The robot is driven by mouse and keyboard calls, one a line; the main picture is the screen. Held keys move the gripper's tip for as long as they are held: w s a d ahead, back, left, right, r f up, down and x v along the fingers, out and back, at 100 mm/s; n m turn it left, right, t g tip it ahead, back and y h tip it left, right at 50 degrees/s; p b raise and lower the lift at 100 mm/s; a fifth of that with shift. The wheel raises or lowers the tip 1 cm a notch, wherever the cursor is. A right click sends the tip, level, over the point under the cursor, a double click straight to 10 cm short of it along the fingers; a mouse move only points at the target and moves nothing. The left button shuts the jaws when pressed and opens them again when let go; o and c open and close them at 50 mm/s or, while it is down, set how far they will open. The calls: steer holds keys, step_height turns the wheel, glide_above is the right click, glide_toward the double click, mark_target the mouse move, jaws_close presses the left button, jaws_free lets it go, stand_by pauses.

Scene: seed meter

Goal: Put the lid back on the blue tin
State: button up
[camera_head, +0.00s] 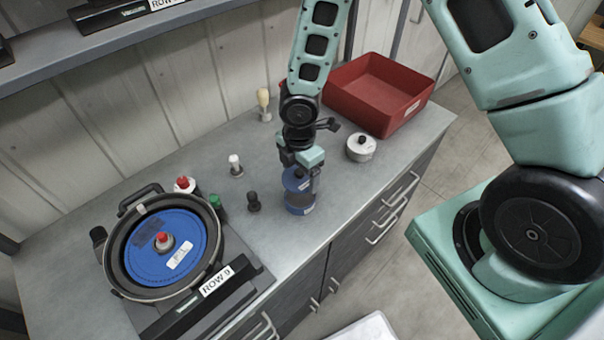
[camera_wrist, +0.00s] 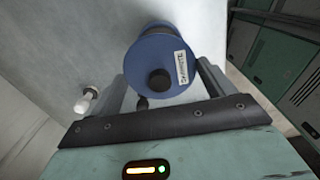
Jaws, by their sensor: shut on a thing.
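The blue lid (camera_head: 296,181) has a dark round knob and a white label. It is between the fingers of my gripper (camera_head: 304,170), which is shut on it. In the wrist view the lid (camera_wrist: 145,62) faces the camera, with a finger of my gripper (camera_wrist: 162,76) at each side. The blue tin (camera_head: 299,206) stands upright on the bench directly below the lid, with a pale label on its side. The lid and tin line up closely. I cannot tell whether the lid touches the tin's rim, and the lid hides the tin's mouth.
A white round tin (camera_head: 360,148) with a dark knob stands right of my gripper, before a red bin (camera_head: 377,95). A seed meter with a blue disc (camera_head: 150,238) is at the left. Several small knobbed pieces, one black (camera_head: 254,203), stand between. The bench's front edge is close to the tin.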

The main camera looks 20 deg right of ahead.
steer(key=shift+f+b, duration=2.75)
steer(key=shift+f, duration=0.45)
steer(key=shift+f, duration=0.1)
steer(key=o, duration=0.9)
steer(key=shift+r+p, duration=3.15)
steer(key=shift+r, duration=0.4)
